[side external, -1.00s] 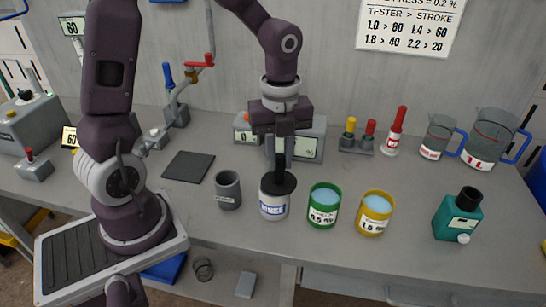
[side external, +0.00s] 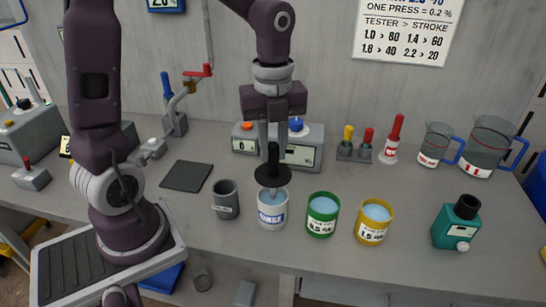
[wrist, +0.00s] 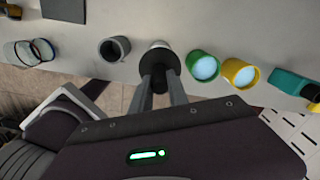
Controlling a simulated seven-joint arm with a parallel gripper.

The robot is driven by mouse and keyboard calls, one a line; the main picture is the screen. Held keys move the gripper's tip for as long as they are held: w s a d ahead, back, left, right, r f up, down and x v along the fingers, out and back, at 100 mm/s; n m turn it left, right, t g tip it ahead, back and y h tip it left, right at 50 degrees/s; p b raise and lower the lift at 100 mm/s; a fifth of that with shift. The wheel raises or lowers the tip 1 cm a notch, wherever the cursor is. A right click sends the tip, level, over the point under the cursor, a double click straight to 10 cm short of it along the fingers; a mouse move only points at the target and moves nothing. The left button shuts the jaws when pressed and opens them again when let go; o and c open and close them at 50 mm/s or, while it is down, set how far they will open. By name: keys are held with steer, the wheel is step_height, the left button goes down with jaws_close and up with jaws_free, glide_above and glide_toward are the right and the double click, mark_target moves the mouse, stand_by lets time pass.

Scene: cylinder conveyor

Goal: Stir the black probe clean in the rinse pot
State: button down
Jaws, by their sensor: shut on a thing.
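My gripper (side external: 272,150) is shut on the upright black handle of the probe (side external: 273,178), which has a wide black disc below the handle. The disc hangs above the white rinse pot (side external: 272,216), apart from its rim. A thin rod runs down from the disc towards the pot's pale blue liquid; its lower end is hidden. In the wrist view, my gripper (wrist: 160,92) reaches to the black probe (wrist: 159,61), with part of the white pot (wrist: 160,44) showing behind it.
A grey empty pot (side external: 226,199) stands just left of the rinse pot. A green pot (side external: 322,217) and a yellow pot (side external: 374,222) with blue liquid stand to the right. A grey tester (side external: 300,154) stands behind, and a teal bottle (side external: 456,224) is farther right.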

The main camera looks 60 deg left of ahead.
steer(key=shift+r, duration=3.15)
